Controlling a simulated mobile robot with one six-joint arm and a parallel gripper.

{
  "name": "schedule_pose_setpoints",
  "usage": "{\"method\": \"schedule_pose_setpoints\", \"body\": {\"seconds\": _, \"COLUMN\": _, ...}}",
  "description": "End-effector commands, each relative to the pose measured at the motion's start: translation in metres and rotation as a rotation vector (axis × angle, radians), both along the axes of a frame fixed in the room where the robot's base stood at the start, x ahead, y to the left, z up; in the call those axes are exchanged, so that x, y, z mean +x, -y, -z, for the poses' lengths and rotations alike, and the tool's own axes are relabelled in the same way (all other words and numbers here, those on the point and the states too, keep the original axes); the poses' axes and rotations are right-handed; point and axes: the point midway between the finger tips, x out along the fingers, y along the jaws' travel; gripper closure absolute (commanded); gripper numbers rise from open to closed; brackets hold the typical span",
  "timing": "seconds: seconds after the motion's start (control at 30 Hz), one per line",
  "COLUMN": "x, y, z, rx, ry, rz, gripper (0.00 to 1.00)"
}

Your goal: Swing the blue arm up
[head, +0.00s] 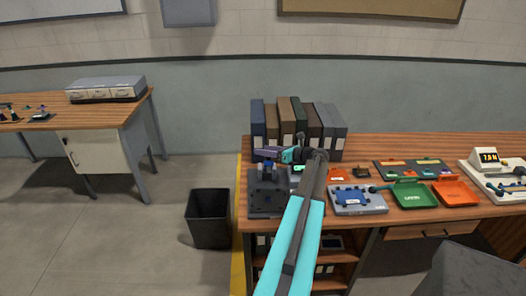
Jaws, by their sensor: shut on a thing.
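The blue arm (267,151) shows as a short bluish-purple bar above a dark device base (266,202) at the left end of the workbench. It lies nearly level, and its joint with the base is too small to make out. My gripper (284,155) reaches in from the right and is shut on the blue arm near its right end. The fingers and my wrist hide part of the bar and what lies behind it.
A row of binders (272,118) stands close behind. To the right are a grey device with a blue plate (352,196), a green tray (412,194) and an orange tray (456,193). A black bin (208,218) stands on the floor to the left.

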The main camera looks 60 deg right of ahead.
Motion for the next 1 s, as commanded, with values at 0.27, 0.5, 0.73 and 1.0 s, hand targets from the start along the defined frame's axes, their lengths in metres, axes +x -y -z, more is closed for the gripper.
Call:
{"method": "schedule_pose_setpoints", "body": {"seconds": 0.27, "x": -0.015, "y": 0.005, "z": -0.007, "rx": -0.002, "ry": -0.002, "rz": 0.011, "gripper": 0.54}}
{"method": "schedule_pose_setpoints", "body": {"seconds": 0.5, "x": -0.025, "y": 0.006, "z": -0.011, "rx": -0.002, "ry": -0.002, "rz": 0.01, "gripper": 0.54}}
{"method": "schedule_pose_setpoints", "body": {"seconds": 0.73, "x": -0.033, "y": 0.006, "z": -0.016, "rx": -0.002, "ry": -0.001, "rz": 0.007, "gripper": 0.54}}
{"method": "schedule_pose_setpoints", "body": {"seconds": 1.0, "x": -0.043, "y": 0.006, "z": -0.022, "rx": -0.001, "ry": 0.0, "rz": 0.004, "gripper": 0.54}}
